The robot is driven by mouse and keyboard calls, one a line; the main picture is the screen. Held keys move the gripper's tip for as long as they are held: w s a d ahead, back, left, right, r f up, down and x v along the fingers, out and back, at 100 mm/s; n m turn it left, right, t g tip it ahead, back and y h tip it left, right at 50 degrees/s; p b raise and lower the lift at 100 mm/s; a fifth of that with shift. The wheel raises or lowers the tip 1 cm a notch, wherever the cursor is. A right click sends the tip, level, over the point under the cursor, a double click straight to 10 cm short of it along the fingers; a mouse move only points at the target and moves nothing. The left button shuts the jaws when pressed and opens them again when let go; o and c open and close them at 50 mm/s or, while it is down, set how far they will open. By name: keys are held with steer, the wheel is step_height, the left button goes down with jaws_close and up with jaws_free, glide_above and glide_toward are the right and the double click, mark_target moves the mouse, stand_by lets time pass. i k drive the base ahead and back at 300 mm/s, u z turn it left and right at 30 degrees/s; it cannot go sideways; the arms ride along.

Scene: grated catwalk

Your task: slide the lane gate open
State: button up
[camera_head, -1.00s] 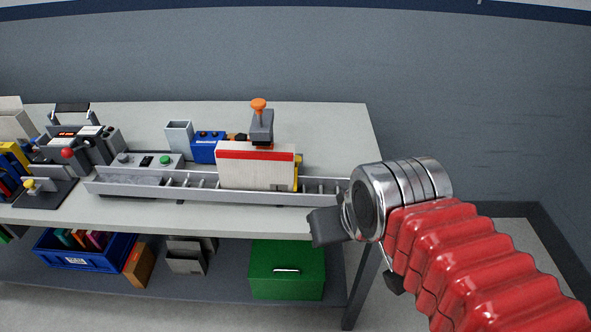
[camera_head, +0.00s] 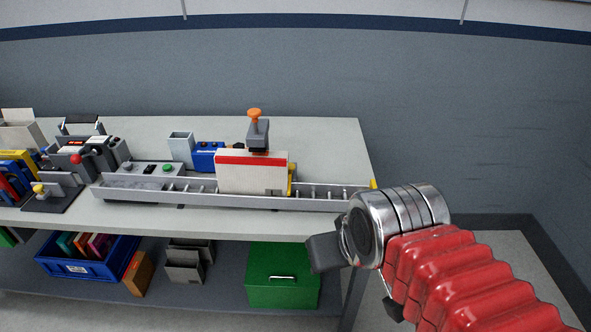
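A long grey lane (camera_head: 140,194) with rollers runs along the front of the table. A white block with a red band (camera_head: 252,176) stands upright in it, with a yellow part (camera_head: 292,178) at its right side. A grey piece with an orange knob (camera_head: 255,125) rises behind the block. A small yellow piece (camera_head: 373,184) shows at the lane's right end, partly hidden by my wrist. I cannot tell which part is the lane gate. My gripper (camera_head: 326,252) is in front of the table's right end, apart from the block. Its fingers are mostly hidden, so its opening is unclear.
A control box with a green button (camera_head: 168,167), a blue device (camera_head: 207,155) and a grey open bin (camera_head: 181,147) stand behind the lane. The lower shelf holds a blue crate (camera_head: 110,268) and a green box (camera_head: 283,290). The table's back right is clear.

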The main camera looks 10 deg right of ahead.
mark_target(291, 166)
steer(key=k, duration=0.25)
steer(key=u, duration=0.8)
steer(key=i, duration=0.95)
steer(key=z, duration=0.15)
